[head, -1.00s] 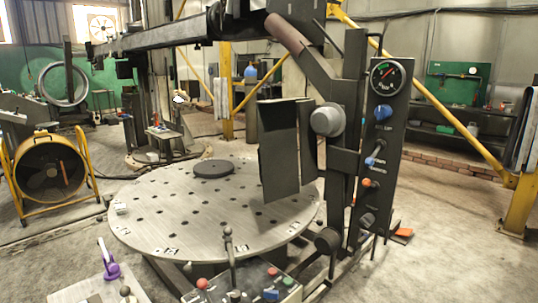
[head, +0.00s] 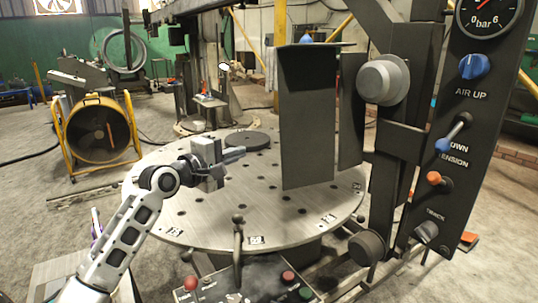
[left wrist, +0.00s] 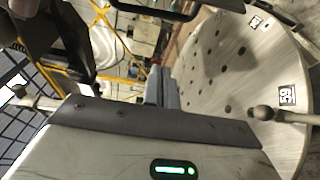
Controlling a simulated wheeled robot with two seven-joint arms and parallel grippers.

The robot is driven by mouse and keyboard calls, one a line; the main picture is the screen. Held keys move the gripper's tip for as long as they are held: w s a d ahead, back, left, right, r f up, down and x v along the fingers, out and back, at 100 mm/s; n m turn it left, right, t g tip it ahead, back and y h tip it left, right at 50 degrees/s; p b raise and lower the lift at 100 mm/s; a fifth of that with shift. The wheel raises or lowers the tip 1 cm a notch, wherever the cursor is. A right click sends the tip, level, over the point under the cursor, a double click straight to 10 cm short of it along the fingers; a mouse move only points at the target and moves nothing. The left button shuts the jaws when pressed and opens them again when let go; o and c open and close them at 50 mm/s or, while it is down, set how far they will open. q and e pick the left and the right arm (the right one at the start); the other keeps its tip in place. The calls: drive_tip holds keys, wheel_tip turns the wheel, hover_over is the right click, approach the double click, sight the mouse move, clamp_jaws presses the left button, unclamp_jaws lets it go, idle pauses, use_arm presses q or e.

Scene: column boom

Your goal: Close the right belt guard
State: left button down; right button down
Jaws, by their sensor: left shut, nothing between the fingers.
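The belt guard (head: 308,125) is a dark, flat upright panel with a bent top edge, left of the machine's post in the head view. It stands swung out over the round table, with a narrower dark panel (head: 350,110) just right of it. My left gripper (head: 240,152) comes in from the left, shut and empty, its fingers pointing right toward the guard with a gap between. In the left wrist view, the shut fingers (left wrist: 165,86) show at the centre. My right gripper is not in view.
The round perforated table (head: 200,220) with a black disc (head: 247,139) lies below. A control panel (head: 462,130) with gauge and knobs stands right of the post. A grey knob (head: 384,82) sticks out beside the guard. A lever box (head: 250,285) is in front.

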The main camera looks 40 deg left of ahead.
use_arm(q)
drive_tip(key=w+r+p, duration=0.1)
drive_tip(key=w, duration=0.9)
drive_tip(key=shift+s+d+r+p, duration=0.1)
drive_tip(key=shift+s+d+p, duration=0.2)
drive_tip(key=shift+d, duration=0.4)
drive_tip(key=shift+s+d+r+p, duration=0.1)
drive_tip(key=shift+s+d+p, duration=0.2)
drive_tip(key=shift+d, duration=0.45)
drive_tip(key=shift+s+d+p, duration=0.25)
drive_tip(key=shift+d+p, duration=0.1)
drive_tip(key=shift+d, duration=0.35)
